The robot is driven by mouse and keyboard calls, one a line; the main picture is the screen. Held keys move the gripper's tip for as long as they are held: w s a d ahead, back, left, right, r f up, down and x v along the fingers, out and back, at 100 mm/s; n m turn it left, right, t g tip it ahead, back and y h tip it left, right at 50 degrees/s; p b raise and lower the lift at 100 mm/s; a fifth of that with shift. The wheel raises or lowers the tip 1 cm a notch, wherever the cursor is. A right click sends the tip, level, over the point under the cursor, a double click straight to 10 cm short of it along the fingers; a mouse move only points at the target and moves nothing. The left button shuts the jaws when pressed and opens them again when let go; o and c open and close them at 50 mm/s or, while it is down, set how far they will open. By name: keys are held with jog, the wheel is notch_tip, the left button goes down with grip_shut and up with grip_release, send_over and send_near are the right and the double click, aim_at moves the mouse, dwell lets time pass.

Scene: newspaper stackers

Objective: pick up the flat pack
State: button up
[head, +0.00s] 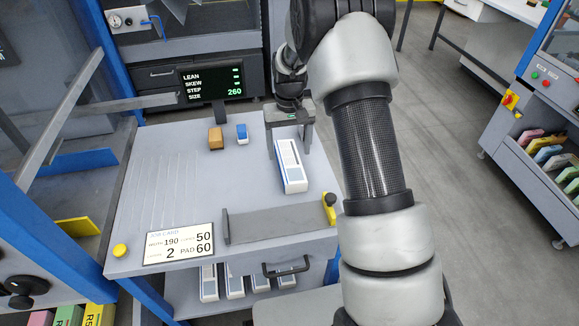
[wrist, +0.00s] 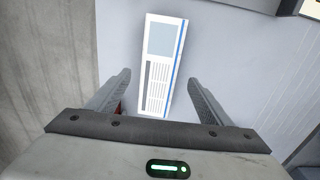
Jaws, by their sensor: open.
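The flat pack (head: 291,168) is a long white block with a blue stripe along one edge. My gripper (head: 289,148) is over the far end of the pack. In the wrist view my gripper (wrist: 160,78) is open, one finger on each side of the near part of the pack, with nothing held. I cannot tell how far the fingertips are above the worktop.
A brown block (head: 216,138) and a small blue-and-white block (head: 242,133) stand left of my gripper. A screen (head: 211,83) stands behind them. The worktop's left side (head: 165,185) is clear.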

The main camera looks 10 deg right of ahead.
aim_at(290, 160)
notch_tip(290, 160, down, 6)
jog(key=shift+w+d+r+b, duration=0.1)
jog(key=shift+r+b, duration=0.05)
jog(key=shift+b, duration=0.4)
